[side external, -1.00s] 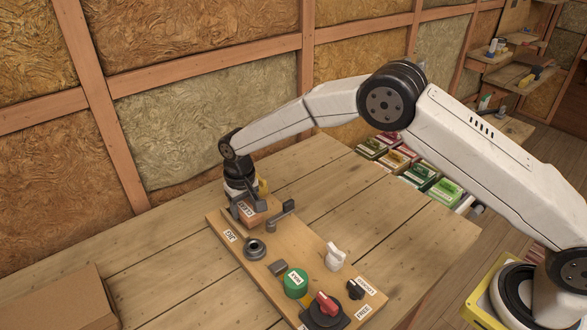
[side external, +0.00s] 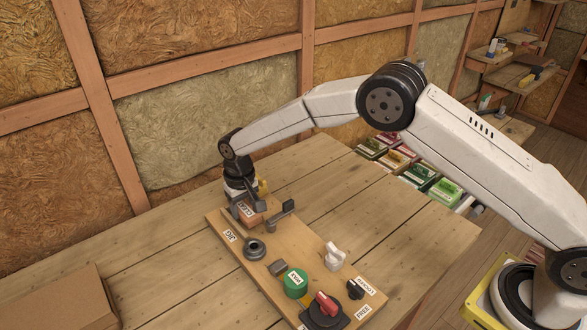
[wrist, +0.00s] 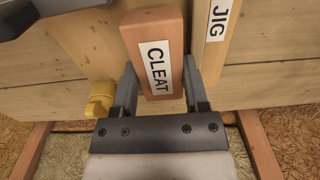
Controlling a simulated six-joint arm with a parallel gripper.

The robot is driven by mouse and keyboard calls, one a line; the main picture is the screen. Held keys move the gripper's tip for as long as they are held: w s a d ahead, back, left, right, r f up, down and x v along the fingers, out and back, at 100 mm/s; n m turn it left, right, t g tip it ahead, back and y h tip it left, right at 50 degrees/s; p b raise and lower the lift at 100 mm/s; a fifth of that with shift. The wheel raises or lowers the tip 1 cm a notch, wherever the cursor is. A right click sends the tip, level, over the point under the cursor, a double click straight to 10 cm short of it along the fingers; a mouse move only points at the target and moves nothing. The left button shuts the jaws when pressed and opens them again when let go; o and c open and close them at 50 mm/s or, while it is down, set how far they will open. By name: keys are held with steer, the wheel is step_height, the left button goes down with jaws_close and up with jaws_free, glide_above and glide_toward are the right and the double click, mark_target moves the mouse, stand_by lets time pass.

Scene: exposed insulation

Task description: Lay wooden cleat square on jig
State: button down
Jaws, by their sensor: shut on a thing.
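The wooden cleat (side external: 257,218) is a reddish-brown block with a white CLEAT label. In the wrist view the cleat (wrist: 172,68) lies lengthwise between the two fingers, tilted slightly against the picture's upright. My gripper (side external: 247,209) points down at the far end of the wooden board and is shut on the cleat. In the wrist view my gripper (wrist: 158,88) has a finger on each side of its near end. A pale wooden strip labelled JIG (wrist: 216,40) lies just right of the cleat, with a narrow gap. I cannot tell whether the cleat's underside touches the board.
The board (side external: 312,255) carries a grey lever (side external: 282,215), a dark ring (side external: 255,249), a green button (side external: 296,283), a white switch (side external: 335,256) and a red knob (side external: 326,304). A yellow piece (wrist: 100,99) is left of my gripper. A cardboard box (side external: 60,303) stands front left.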

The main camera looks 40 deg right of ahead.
steer(key=shift+s+d+f, duration=0.1)
steer(key=shift+s+f, duration=0.05)
steer(key=shift+f, duration=0.45)
steer(key=shift+s+f, duration=0.15)
steer(key=shift+f, duration=0.4)
jaws_free()
steer(key=c, duration=0.3)
steer(key=shift+o, duration=0.3)
steer(key=shift+r, duration=0.1)
steer(key=shift+o, duration=0.7)
steer(key=shift+w+r, duration=0.1)
steer(key=shift+r, duration=0.7)
steer(key=shift+w+r, duration=0.15)
steer(key=shift+r, duration=2.6)
